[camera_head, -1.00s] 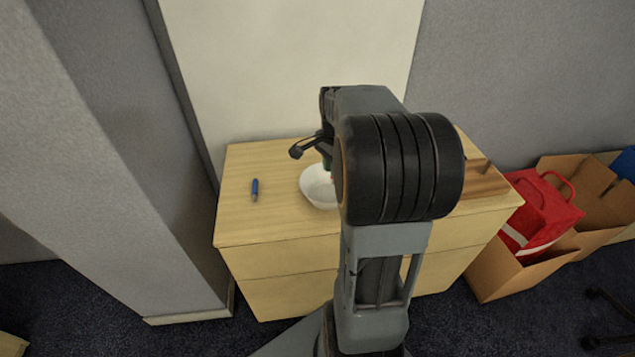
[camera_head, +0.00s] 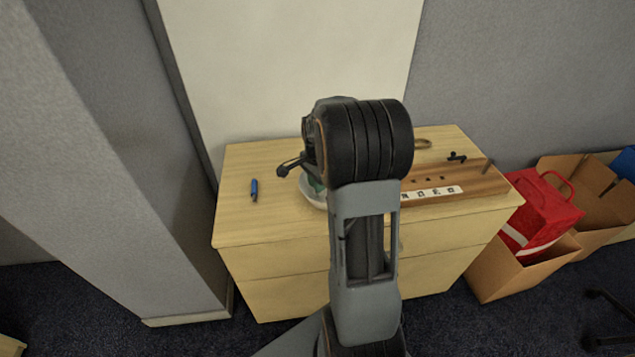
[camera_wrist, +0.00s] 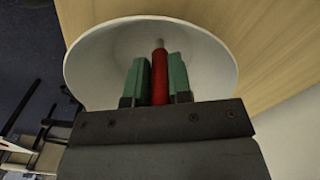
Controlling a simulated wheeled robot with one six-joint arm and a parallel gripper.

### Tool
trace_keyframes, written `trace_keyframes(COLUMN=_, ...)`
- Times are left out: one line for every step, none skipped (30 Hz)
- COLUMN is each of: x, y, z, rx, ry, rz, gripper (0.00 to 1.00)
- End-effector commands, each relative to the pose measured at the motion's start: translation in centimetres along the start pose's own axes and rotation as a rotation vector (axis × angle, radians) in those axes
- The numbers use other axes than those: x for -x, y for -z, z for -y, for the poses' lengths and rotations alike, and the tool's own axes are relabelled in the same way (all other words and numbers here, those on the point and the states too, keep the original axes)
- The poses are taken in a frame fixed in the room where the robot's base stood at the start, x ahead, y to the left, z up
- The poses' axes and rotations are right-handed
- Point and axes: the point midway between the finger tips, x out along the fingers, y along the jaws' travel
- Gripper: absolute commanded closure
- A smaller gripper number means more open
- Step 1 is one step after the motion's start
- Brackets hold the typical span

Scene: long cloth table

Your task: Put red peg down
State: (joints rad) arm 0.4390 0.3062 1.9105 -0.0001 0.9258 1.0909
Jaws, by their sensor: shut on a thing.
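The red peg (camera_wrist: 159,78) stands out between the two green fingers of my gripper (camera_wrist: 159,60) in the wrist view. My gripper is shut on it. The peg has a grey tip, which shows against the inside of a white bowl (camera_wrist: 105,60). I cannot tell whether the peg touches the bowl. In the head view the bowl (camera_head: 308,197) is on the wooden cabinet top, partly hidden by my arm. A bit of green finger (camera_head: 317,185) shows over it, and the peg is hidden there.
A blue pen (camera_head: 254,190) lies left of the bowl. A brown wooden board (camera_head: 465,180) with holes and a white label strip lies to the right, with a small black item (camera_head: 457,157) on it. A red bag (camera_head: 540,215) sits in a cardboard box right of the cabinet (camera_head: 270,228).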

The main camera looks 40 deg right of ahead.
Motion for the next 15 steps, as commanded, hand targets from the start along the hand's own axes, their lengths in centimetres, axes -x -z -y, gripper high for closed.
trace_keyframes(x=0.06, y=0.01, z=0.01, rx=0.0, ry=0.001, rz=0.0, gripper=1.0)
trace_keyframes(x=0.08, y=0.02, z=0.01, rx=0.0, ry=0.001, rz=0.0, gripper=1.0)
trace_keyframes(x=0.08, y=0.02, z=0.01, rx=0.0, ry=0.001, rz=0.0, gripper=1.0)
trace_keyframes(x=0.08, y=0.02, z=0.01, rx=0.0, ry=0.001, rz=0.0, gripper=1.0)
trace_keyframes(x=0.07, y=0.02, z=0.01, rx=0.0, ry=0.001, rz=0.0, gripper=1.0)
trace_keyframes(x=0.01, y=0.02, z=0.01, rx=0.0, ry=0.001, rz=0.0, gripper=1.0)
trace_keyframes(x=-0.06, y=0.02, z=0.0, rx=0.0, ry=0.001, rz=0.0, gripper=1.0)
trace_keyframes(x=-0.16, y=0.01, z=0.0, rx=0.0, ry=0.001, rz=0.0, gripper=1.0)
trace_keyframes(x=-0.3, y=0.01, z=0.0, rx=0.0, ry=0.0, rz=0.0, gripper=1.0)
trace_keyframes(x=-0.41, y=0.01, z=0.0, rx=0.0, ry=0.0, rz=0.0, gripper=1.0)
trace_keyframes(x=-0.33, y=0.01, z=0.0, rx=0.0, ry=0.001, rz=0.0, gripper=0.79)
trace_keyframes(x=-0.28, y=0.02, z=0.0, rx=0.0, ry=0.001, rz=0.0, gripper=0.75)
trace_keyframes(x=-0.28, y=0.02, z=0.0, rx=0.0, ry=0.001, rz=0.0, gripper=0.72)
trace_keyframes(x=-0.28, y=0.02, z=0.0, rx=0.0, ry=0.001, rz=0.0, gripper=0.69)
trace_keyframes(x=-0.27, y=0.02, z=0.0, rx=0.0, ry=0.001, rz=0.0, gripper=0.65)
